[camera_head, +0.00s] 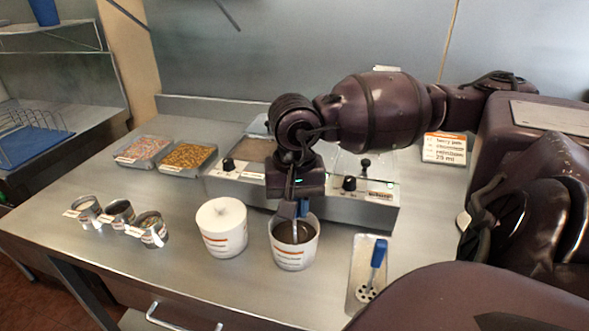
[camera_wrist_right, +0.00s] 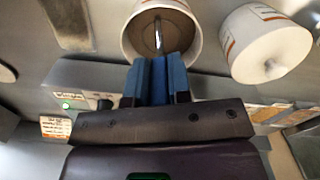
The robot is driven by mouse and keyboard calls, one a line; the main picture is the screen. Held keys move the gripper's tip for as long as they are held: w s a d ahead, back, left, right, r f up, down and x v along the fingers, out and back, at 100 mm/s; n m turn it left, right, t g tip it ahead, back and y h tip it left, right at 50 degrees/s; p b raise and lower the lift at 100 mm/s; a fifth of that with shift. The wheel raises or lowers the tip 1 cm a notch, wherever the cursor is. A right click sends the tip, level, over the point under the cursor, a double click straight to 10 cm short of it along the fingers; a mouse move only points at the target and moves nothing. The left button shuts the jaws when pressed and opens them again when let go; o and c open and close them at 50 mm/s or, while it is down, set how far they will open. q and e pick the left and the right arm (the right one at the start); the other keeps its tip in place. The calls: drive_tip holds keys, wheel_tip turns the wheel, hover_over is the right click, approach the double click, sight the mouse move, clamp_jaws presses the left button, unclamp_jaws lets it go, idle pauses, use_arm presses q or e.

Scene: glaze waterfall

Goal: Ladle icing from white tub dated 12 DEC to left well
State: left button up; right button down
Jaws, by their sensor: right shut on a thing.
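My right gripper (camera_head: 294,208) is shut on the blue handle of a ladle (camera_wrist_right: 160,78). The ladle's metal shaft reaches down into an open white tub (camera_head: 293,258) with dark contents; its bowl is hidden. The open tub also shows in the right wrist view (camera_wrist_right: 129,36). A second white tub (camera_head: 222,230), with its lid on, stands left of it and also shows in the wrist view (camera_wrist_right: 268,45). The tubs' labels are too small to read. Behind the tubs is a metal unit with a left well (camera_head: 255,149); my arm hides part of the unit. My left gripper is out of view.
A slotted spoon with a blue handle (camera_head: 377,255) lies on a tray right of the open tub. Several small labelled cups (camera_head: 118,215) stand at left. Two sprinkle trays (camera_head: 187,158) sit behind them. A sign (camera_head: 445,148) reading "25 ml" stands at back right.

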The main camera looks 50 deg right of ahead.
idle(0.4)
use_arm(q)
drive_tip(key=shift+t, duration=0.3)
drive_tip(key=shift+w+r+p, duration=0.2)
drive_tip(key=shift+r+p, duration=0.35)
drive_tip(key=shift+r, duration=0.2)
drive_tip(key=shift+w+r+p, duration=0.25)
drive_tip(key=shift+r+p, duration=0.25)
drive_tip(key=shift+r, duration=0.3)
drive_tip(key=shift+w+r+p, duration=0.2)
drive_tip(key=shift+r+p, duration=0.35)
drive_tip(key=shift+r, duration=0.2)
use_arm(e)
drive_tip(key=shift+r, duration=4.3)
